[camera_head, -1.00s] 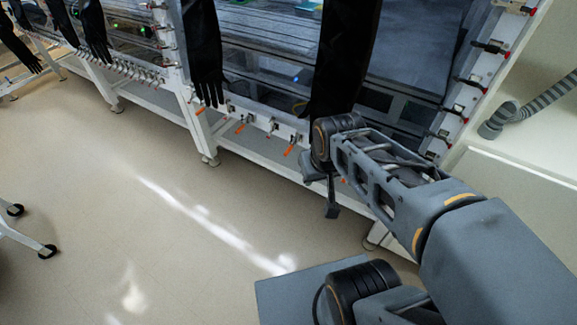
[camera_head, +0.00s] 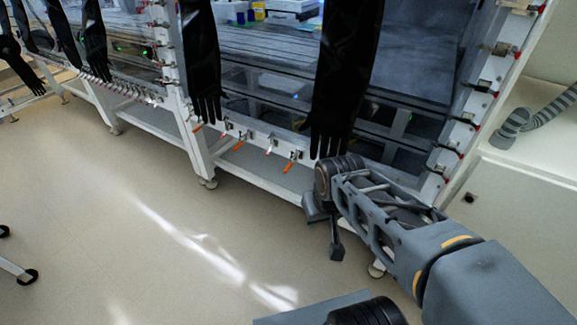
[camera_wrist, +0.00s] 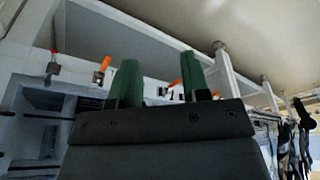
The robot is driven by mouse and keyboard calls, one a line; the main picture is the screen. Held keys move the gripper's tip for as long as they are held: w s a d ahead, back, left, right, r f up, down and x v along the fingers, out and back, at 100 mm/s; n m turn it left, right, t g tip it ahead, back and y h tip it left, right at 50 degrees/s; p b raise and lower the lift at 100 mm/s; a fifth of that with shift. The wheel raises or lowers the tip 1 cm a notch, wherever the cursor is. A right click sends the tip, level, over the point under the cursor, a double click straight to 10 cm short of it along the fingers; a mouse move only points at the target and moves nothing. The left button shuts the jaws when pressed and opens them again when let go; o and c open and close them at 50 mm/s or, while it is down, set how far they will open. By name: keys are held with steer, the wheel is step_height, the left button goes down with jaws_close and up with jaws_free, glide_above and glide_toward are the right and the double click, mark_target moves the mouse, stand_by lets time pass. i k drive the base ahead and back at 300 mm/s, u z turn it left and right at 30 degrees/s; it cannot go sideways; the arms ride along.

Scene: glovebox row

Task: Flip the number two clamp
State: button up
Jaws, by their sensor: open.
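Several clamps with orange handles sit along the glovebox's lower front rail in the head view, among them a left one (camera_head: 238,145) and a right one (camera_head: 290,166). No number can be read on any clamp, so I cannot tell which is number two. My gripper (camera_head: 328,230) hangs below and in front of the rail, right of these clamps, and touches none. In the wrist view my gripper (camera_wrist: 158,62) shows two green fingers, apart and empty. An orange-handled clamp (camera_wrist: 104,66) is left of them, another (camera_wrist: 176,86) shows between them.
Black gloves (camera_head: 203,75) and (camera_head: 340,80) hang down the glovebox front above the rail. More clamps (camera_head: 470,122) line the right-hand post. A striped hose (camera_head: 545,115) is at the right. The floor (camera_head: 130,230) in front is mostly clear; a wheeled stand leg (camera_head: 22,275) is at left.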

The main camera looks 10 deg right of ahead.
mark_target(287, 168)
steer(key=k, duration=1.25)
steer(key=u, duration=1)
steer(key=i, duration=1.4)
steer(key=z, duration=0.6)
steer(key=i, duration=0.5)
steer(key=z, duration=0.45)
